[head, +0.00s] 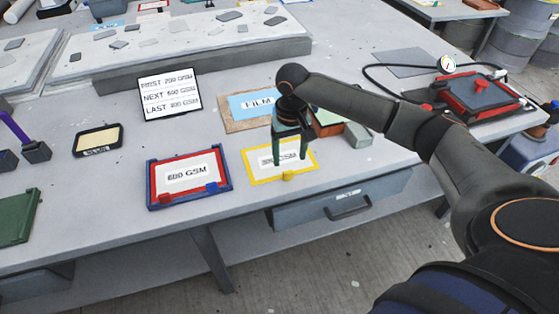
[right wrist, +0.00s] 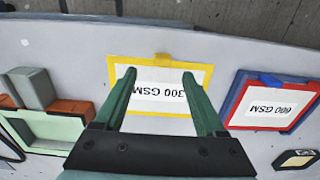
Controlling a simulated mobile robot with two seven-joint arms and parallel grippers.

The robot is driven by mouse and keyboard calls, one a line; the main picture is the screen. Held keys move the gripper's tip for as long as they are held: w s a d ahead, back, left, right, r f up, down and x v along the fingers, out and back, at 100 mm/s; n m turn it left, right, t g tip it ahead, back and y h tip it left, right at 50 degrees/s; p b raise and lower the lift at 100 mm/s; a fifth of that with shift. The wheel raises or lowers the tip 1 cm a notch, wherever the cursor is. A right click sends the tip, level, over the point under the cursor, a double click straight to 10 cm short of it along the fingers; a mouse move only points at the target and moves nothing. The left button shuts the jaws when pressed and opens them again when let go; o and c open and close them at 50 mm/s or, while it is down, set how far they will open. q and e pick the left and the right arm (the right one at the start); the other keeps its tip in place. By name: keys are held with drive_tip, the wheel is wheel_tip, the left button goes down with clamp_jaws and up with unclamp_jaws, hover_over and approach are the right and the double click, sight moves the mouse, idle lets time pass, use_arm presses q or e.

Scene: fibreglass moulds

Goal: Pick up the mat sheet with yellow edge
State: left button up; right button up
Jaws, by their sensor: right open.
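The mat sheet with yellow edge (head: 312,167) lies flat on the grey table near its front edge. It is white with a label partly hidden in the head view by my right gripper. In the right wrist view the sheet (right wrist: 209,70) reads 300 GSM and has a yellow tab on its side toward the table edge. My right gripper (head: 290,155) is open and points down over the sheet. Its green fingers (right wrist: 160,100) straddle the label in the wrist view, with nothing between them. I cannot tell the exact height above the sheet. My left gripper is not in view.
A red-and-blue-edged 600 GSM sheet (head: 188,178) lies left of the yellow one. A sign (head: 169,93) lists 700, 600 and 300 GSM.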

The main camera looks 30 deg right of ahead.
sight(288, 172)
drive_tip(key=f, duration=0.5)
drive_tip(key=shift+s+a+f, duration=0.15)
drive_tip(key=shift+a+f, duration=0.05)
drive_tip(key=shift+f, duration=0.2)
clamp_jaws()
